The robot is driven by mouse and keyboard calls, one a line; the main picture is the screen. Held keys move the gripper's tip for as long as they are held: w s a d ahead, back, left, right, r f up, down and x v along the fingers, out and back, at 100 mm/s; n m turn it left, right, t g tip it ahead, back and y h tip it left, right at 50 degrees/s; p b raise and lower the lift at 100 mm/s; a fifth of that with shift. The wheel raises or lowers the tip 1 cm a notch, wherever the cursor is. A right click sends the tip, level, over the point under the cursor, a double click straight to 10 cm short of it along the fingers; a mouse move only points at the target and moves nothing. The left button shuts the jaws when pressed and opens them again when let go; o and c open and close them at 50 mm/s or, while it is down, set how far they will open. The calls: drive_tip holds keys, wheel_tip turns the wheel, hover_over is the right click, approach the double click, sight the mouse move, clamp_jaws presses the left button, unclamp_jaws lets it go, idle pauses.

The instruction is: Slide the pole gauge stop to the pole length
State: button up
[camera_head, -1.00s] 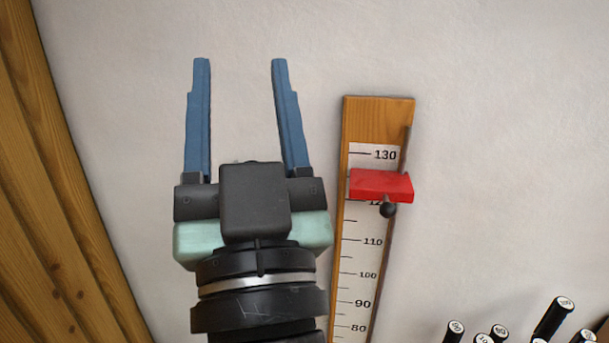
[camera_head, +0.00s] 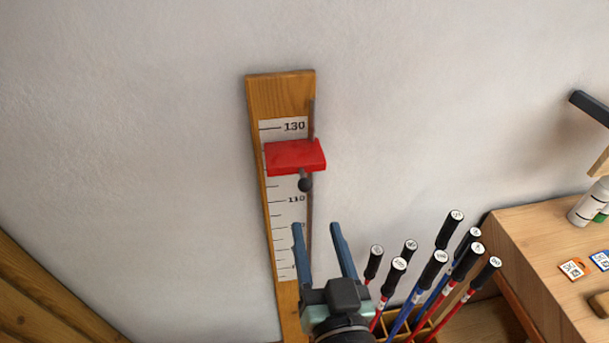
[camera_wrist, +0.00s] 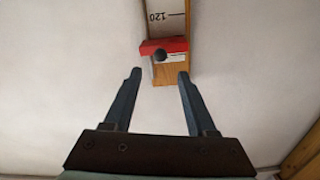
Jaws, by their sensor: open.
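The pole gauge (camera_head: 282,95) is a wooden board on the pale wall with a white printed scale and a thin rod along its right side. The red stop (camera_head: 295,157) sits across the scale below the 130 mark and above 110, with a dark round knob (camera_head: 305,185) under it. My gripper (camera_head: 316,226) is open and empty, below the stop in the head view, overlapping the lower scale. In the wrist view the stop (camera_wrist: 165,46) and knob (camera_wrist: 160,56) lie beyond the fingertips, between their lines and apart from them. My gripper hides the lower numbers.
Several poles with black grips and numbered tops (camera_head: 437,262) stand in a wooden rack right of my gripper. A wooden bench (camera_head: 540,235) at the right holds a white bottle (camera_head: 588,205) and small cards (camera_head: 574,269). The wall left of the gauge is clear.

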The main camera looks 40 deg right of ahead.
sight(306, 188)
drive_tip(key=p+x, duration=0.3)
drive_tip(key=x, duration=0.7)
drive_tip(key=shift+r, duration=0.15)
drive_tip(key=shift+w+d, duration=0.25)
drive_tip(key=shift+w, duration=0.4)
clamp_jaws()
idle(0.6)
